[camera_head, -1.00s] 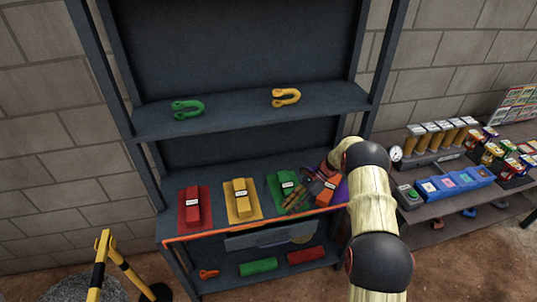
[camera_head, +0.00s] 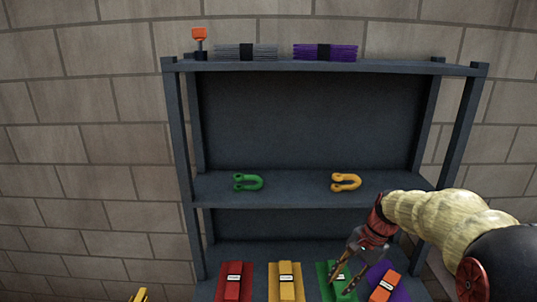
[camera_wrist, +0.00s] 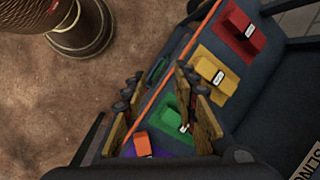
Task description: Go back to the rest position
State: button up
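My gripper (camera_head: 343,281) hangs in front of the shelf unit at the lower right of the head view, fingers pointing down. In the wrist view its two fingers (camera_wrist: 160,108) stand apart with nothing held between them. On the shelf unit's lower deck, a red block (camera_head: 232,284), a yellow block (camera_head: 286,284), a green block (camera_head: 343,274) and an orange block (camera_head: 384,287) rest on coloured mats. The gripper overlaps the green block in the head view; I cannot tell the height between them. My arm comes in from the right.
The shelf unit (camera_head: 316,188) carries a green shackle (camera_head: 248,182) and a yellow shackle (camera_head: 346,182) on its middle shelf. Grey (camera_head: 246,52) and purple (camera_head: 325,52) bundles and an orange-headed item (camera_head: 199,38) stand on top. Its right post is close to my arm.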

jog(key=s+a+r+n+t+h+b, duration=0.15)
jog(key=s+r+n, duration=0.45)
jog(key=s, duration=0.6)
jog(key=s+n+t+h+b, duration=0.1)
jog(key=s+n+t, duration=0.3)
jog(key=s, duration=0.9)
jog(key=shift+s+a+r+h, duration=0.15)
jog(key=shift+s+r+h, duration=0.25)
jog(key=shift+h, duration=0.35)
jog(key=shift+w, duration=0.1)
